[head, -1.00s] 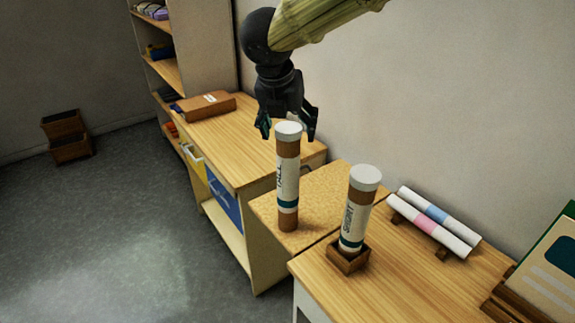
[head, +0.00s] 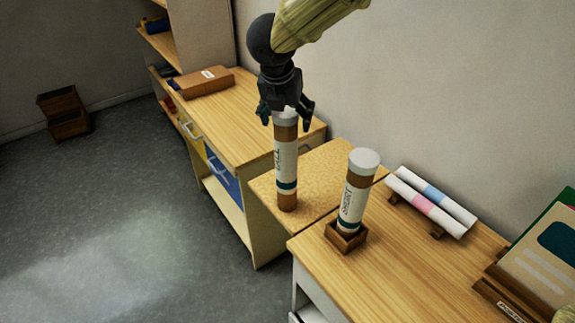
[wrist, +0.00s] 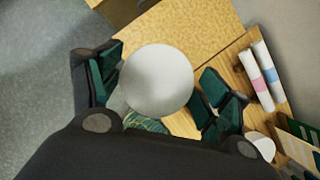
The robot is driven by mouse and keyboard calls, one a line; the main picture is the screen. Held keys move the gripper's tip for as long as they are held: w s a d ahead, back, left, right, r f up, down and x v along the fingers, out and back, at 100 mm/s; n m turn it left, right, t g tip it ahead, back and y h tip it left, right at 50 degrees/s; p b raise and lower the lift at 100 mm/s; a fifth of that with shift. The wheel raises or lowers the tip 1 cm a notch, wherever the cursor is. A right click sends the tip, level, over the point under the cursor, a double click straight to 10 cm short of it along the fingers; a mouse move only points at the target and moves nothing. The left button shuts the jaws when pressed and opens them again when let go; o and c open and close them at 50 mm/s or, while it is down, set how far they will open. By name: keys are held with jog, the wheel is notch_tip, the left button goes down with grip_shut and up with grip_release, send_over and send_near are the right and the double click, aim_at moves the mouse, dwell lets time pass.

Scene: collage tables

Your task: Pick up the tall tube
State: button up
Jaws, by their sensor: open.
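The tall tube (head: 287,165) stands upright on a cork-coloured surface between two tables. It is brown with a white label reading "TALL", a teal band and a white cap. My gripper (head: 286,118) is above it, pointing down, with its open fingers on either side of the cap. In the wrist view the round white cap (wrist: 157,80) lies between the two green-padded fingers of my gripper (wrist: 160,92). I cannot tell whether a finger touches it. The short tube (head: 354,198) stands in a small wooden holder (head: 346,237) to the right.
Pink- and blue-banded rolls (head: 431,203) lie on a rack near the wall. A brown box (head: 205,81) lies on the far table (head: 235,110). Folders (head: 540,255) stand at the right. The near table (head: 385,280) has a clear front area.

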jog(key=shift+p+x, duration=0.35)
jog(key=shift+x, duration=1.2)
jog(key=shift+r, duration=0.1)
jog(key=c, duration=1.5)
